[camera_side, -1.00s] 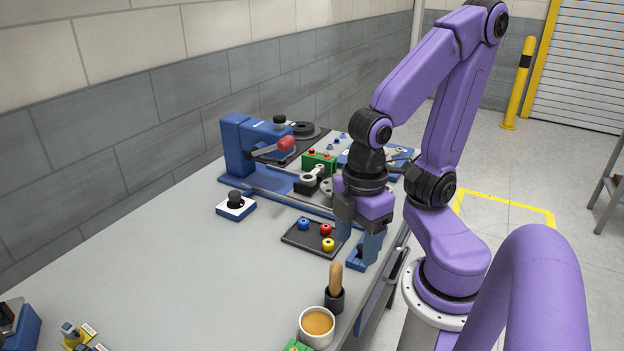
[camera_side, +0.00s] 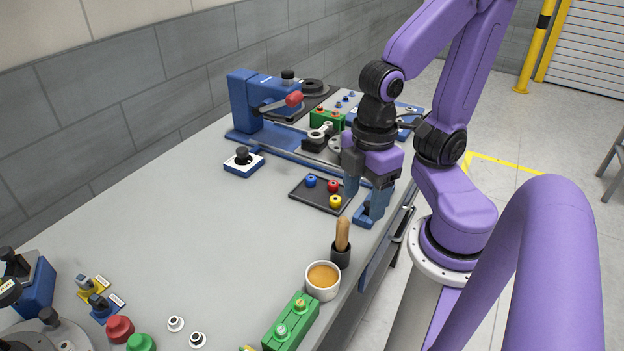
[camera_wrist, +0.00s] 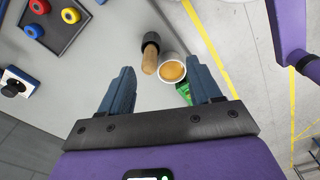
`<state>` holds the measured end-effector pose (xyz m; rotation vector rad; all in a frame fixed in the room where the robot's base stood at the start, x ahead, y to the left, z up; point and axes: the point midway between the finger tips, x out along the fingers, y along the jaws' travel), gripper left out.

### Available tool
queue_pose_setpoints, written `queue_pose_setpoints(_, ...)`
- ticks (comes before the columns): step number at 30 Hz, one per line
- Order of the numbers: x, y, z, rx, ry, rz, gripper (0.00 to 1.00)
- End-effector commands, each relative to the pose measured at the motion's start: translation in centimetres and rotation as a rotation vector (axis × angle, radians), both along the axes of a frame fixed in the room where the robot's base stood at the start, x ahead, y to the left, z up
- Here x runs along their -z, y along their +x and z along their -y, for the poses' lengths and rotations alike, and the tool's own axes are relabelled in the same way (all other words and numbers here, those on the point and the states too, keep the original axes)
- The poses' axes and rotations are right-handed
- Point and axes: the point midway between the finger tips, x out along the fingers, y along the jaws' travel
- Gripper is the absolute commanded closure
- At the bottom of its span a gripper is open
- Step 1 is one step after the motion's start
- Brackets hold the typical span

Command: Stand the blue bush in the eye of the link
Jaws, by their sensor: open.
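The blue bush (camera_side: 311,181) is a small ring in a dark tray (camera_side: 312,204), beside a red bush (camera_side: 333,186) and a yellow bush (camera_side: 335,201). In the wrist view the blue bush (camera_wrist: 33,30) is at the upper left, outside the jaws. The link (camera_side: 320,132) is a grey metal piece with a round eye, on a black block behind the tray. My gripper (camera_side: 363,203) is open and empty, pointing down to the right of the tray.
A wooden-handled brush in a black holder (camera_side: 341,252) and a cup (camera_side: 322,281) stand near the table's right edge. A blue press (camera_side: 245,105) with a red-knobbed lever and a green box (camera_side: 327,118) stand behind. The table's middle left is clear.

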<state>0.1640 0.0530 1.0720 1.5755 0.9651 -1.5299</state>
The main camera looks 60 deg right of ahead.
Motion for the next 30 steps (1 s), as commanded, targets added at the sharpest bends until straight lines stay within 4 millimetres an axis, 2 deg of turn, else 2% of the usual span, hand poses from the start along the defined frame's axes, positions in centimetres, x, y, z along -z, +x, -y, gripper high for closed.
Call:
queue_pose_setpoints(8,0.0,0.0,0.0,0.000,0.000,0.000,0.37)
queue_pose_setpoints(9,0.0,0.0,0.0,0.000,0.000,0.000,0.40)
queue_pose_setpoints(11,0.0,0.1,0.0,0.003,0.000,0.000,0.59)
queue_pose_setpoints(14,0.1,0.7,0.0,0.031,-0.002,-0.001,0.60)
queue_pose_setpoints(17,0.3,2.3,0.1,0.101,-0.005,-0.002,0.60)
queue_pose_setpoints(23,1.3,7.4,1.2,0.317,-0.011,-0.008,0.60)
queue_pose_setpoints(30,2.8,13.3,4.7,0.583,-0.016,-0.013,0.60)
